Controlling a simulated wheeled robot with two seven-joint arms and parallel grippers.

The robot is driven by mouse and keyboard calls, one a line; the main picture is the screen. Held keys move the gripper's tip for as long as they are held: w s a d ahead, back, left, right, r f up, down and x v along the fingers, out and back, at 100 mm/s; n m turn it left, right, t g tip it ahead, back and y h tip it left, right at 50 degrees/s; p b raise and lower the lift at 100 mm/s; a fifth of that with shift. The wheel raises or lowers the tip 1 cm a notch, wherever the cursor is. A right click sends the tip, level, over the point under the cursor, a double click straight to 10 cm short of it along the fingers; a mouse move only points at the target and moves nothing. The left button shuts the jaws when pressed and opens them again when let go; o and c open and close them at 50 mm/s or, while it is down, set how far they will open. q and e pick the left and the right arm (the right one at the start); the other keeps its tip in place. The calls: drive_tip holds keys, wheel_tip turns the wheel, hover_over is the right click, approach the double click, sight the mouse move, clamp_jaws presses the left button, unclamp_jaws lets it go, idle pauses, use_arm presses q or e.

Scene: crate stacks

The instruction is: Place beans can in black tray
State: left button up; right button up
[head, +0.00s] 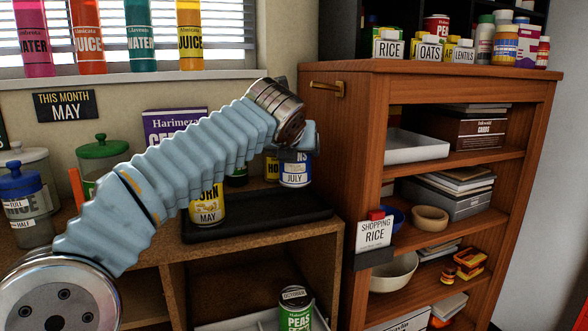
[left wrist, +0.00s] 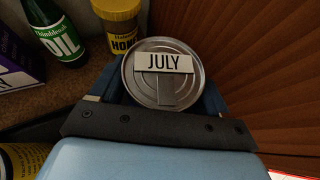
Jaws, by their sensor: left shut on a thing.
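My left gripper (head: 298,138) is shut on the can from above, with a finger on each side in the left wrist view. The black tray (head: 275,222) lies on the counter below and in front of the can. I cannot tell whether the can touches a surface. A yellow corn can (head: 207,212) marked MAY stands at the tray's left part. My right gripper is out of view.
A honey jar (left wrist: 118,22) and an oil bottle (left wrist: 54,32) stand behind the beans can. A wooden cabinet (head: 325,130) rises close on the right. A THIS MONTH MAY sign (head: 66,106) hangs on the wall. The tray's middle and right are bare.

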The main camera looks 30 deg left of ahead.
sight(294, 165)
use_arm(q)
drive_tip(key=f, duration=0.2)
drive_tip(key=w+f+b, duration=0.1)
drive_tip(key=shift+a+f, duration=0.2)
drive_tip(key=shift+a, duration=0.2)
drive_tip(key=shift+s+f, duration=0.1)
drive_tip(key=shift+f, duration=0.3)
drive_tip(key=shift+f, duration=0.15)
drive_tip(key=o, duration=1.4)
drive_tip(key=shift+c, duration=0.2)
drive_tip(key=shift+s+d+r, duration=0.15)
drive_tip(key=shift+s+r, duration=0.05)
drive_tip(key=shift+r, duration=0.1)
drive_tip(key=v, duration=1.1)
drive_tip(key=shift+s, duration=0.25)
